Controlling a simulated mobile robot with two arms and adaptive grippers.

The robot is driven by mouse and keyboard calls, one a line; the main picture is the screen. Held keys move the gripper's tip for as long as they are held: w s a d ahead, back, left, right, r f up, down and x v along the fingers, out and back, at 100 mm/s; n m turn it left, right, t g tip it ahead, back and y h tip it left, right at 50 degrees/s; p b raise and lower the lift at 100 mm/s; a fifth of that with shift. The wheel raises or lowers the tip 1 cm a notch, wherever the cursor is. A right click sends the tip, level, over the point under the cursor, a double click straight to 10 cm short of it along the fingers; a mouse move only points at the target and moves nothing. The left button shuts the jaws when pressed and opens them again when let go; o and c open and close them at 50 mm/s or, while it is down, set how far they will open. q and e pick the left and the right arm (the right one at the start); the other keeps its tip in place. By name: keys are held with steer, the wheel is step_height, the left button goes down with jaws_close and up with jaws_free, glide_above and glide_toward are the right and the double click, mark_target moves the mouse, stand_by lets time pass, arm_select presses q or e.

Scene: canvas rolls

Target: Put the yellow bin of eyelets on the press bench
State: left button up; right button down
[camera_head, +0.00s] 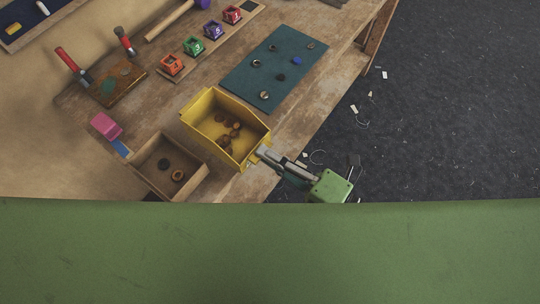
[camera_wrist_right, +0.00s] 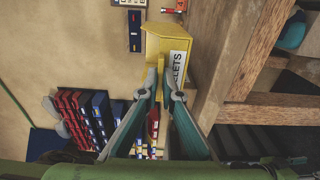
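The yellow bin (camera_head: 205,104), open at the top with several brown round pieces inside, is at the front edge of the wooden bench (camera_head: 338,60) in the head view. My right gripper (camera_head: 262,153) reaches its near right end from the lower right. In the right wrist view the bin (camera_wrist_right: 162,42) shows a white label ending in "LETS". The gripper's two fingertips (camera_wrist_right: 161,82) close on a narrow yellow part of the bin. I cannot tell whether the bin rests on the bench or is slightly raised. My left gripper is out of view.
A cardboard box (camera_head: 150,160) with a few round pieces stands close left of the bin. A teal mat (camera_head: 265,80) with small parts lies beyond it. Numbered coloured blocks (camera_head: 193,46), a pink block (camera_head: 105,126) and red-handled tools (camera_head: 67,60) stand farther left. Dark floor (camera_head: 450,100) lies right.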

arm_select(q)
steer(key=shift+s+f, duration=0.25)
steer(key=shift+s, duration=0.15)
arm_select(e)
steer(key=f, duration=0.1)
steer(key=w+f, duration=0.1)
steer(key=f, duration=0.1)
steer(key=w+f, duration=0.1)
steer(key=f, duration=0.1)
steer(key=shift+d+f, duration=0.15)
steer(key=shift+f, duration=0.05)
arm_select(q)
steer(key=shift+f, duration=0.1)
arm_select(e)
steer(key=shift+f, duration=0.1)
steer(key=shift+f+b, duration=0.15)
steer(key=shift+b, duration=0.15)
steer(key=c, duration=2.2)
jaws_free()
steer(key=shift+c, duration=0.2)
steer(key=shift+r, duration=0.2)
